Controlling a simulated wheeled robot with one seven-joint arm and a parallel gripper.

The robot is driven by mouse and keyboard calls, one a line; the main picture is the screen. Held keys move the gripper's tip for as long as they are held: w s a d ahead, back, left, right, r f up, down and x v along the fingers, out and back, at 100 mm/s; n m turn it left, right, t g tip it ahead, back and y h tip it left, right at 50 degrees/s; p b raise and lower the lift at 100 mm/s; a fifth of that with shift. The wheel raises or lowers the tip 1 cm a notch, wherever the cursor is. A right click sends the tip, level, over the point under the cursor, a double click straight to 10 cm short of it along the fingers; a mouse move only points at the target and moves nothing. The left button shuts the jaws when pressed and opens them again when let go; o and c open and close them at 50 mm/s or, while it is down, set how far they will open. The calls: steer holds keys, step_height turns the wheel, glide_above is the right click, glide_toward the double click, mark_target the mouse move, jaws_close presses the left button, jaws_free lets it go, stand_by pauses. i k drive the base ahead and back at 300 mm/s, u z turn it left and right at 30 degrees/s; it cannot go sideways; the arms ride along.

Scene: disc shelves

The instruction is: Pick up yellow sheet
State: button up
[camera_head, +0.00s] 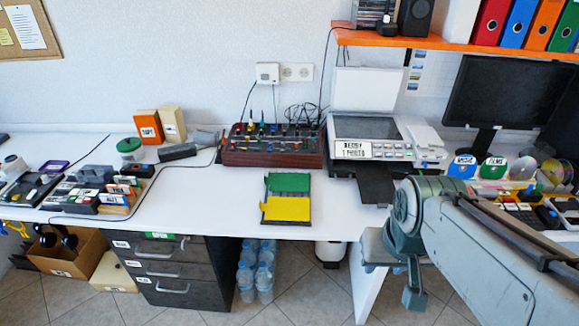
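The yellow sheet (287,209) lies flat on the front half of a dark two-part holder near the front edge of the white desk. A green sheet (289,182) lies just behind it in the same holder. My arm comes in from the lower right. Its lower end (413,292) hangs in front of the desk, to the right of the yellow sheet and well apart from it. I cannot make out the fingers clearly, nor whether they hold anything.
A printer (371,130) stands behind and right of the sheets. A tool rack (272,145) stands behind them. Black trays and boxes (105,187) fill the desk's left. Drawers (165,270) and bottles (256,270) are below. The desk left of the sheets is clear.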

mark_target(285, 209)
steer(key=u, duration=1.85)
steer(key=i, duration=1.7)
steer(key=z, duration=3)
